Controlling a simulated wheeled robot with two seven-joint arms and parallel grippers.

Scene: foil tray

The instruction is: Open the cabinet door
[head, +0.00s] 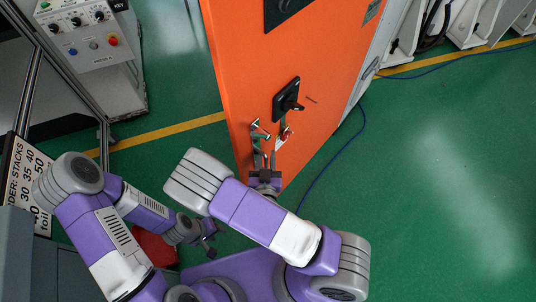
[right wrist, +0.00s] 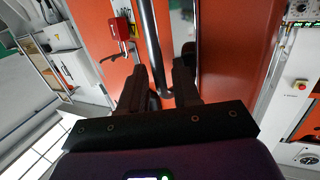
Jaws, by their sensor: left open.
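The orange cabinet (head: 250,60) stands upright at the upper centre of the head view. On its face is a black handle (head: 288,98), with small metal and red fittings (head: 284,133) below it. My right gripper (head: 264,160) is close in front of the cabinet's lower part, below the handle. In the right wrist view, a dark upright bar (right wrist: 151,40) runs down between its two fingers (right wrist: 160,78); whether they press on it is unclear. My left gripper (head: 208,240) is open and empty, low and left of the cabinet.
A grey control box (head: 85,35) with knobs and a red button stands at the upper left. A blue cable (head: 330,165) lies on the green floor (head: 430,170) right of the cabinet, where there is free room. White equipment (head: 470,20) is at the upper right.

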